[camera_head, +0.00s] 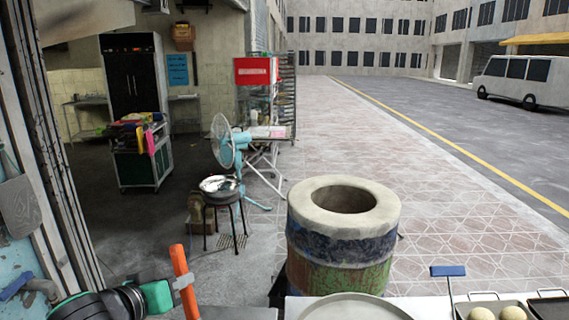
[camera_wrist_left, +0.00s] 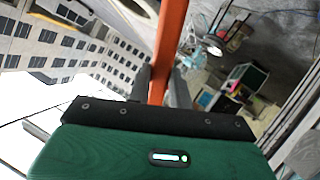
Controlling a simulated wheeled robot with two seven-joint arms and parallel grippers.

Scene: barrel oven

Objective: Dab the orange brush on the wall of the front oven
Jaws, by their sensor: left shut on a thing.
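The front oven (camera_head: 345,272) is a round barrel with a pale stone rim, a dark open mouth and painted blue, red and green sides. It stands right of centre in the head view. My left gripper (camera_head: 183,283) is low in the head view, left of the oven and apart from it. It is shut on the orange brush (camera_head: 181,262), whose orange shaft stands nearly upright and slightly tilted. In the left wrist view the shaft (camera_wrist_left: 170,42) runs up from between the fingers (camera_wrist_left: 157,90) and out of the frame. I cannot make out the bristles. My right gripper is not in view.
A pale counter (camera_head: 293,309) at the bottom bears a round tray (camera_head: 352,308), a blue-topped tool (camera_head: 448,271) and trays with dough balls (camera_head: 511,313). A stool with a metal bowl (camera_head: 219,188) and a blue fan (camera_head: 226,143) stand behind. A wall edge runs along the left.

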